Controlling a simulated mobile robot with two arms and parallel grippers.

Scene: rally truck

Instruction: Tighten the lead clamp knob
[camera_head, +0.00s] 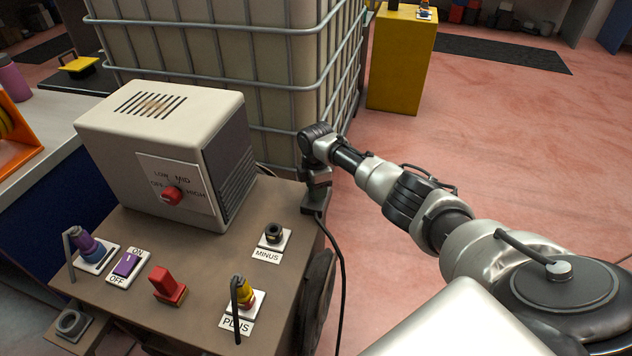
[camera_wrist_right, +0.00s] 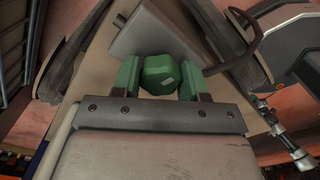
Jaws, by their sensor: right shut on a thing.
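The green faceted knob (camera_wrist_right: 162,76), which I take as the lead clamp knob, sits between the two green fingers of my right gripper (camera_wrist_right: 163,72) in the right wrist view. The gripper is shut on it. A grey block (camera_wrist_right: 150,38) lies just beyond the knob. In the head view my right gripper (camera_head: 316,192) is at the right edge of the brown cart top (camera_head: 205,262), and the knob is hidden there. A black cable (camera_head: 338,262) hangs down from beside the gripper. My left gripper is not in view.
A beige box with a red dial (camera_head: 173,196) stands on the cart. MINUS socket (camera_head: 273,234), PLUS post (camera_head: 243,296), red switch (camera_head: 167,285) and purple switch (camera_head: 127,264) are in front. A caged tank (camera_head: 230,60) stands close behind. Floor at right is open.

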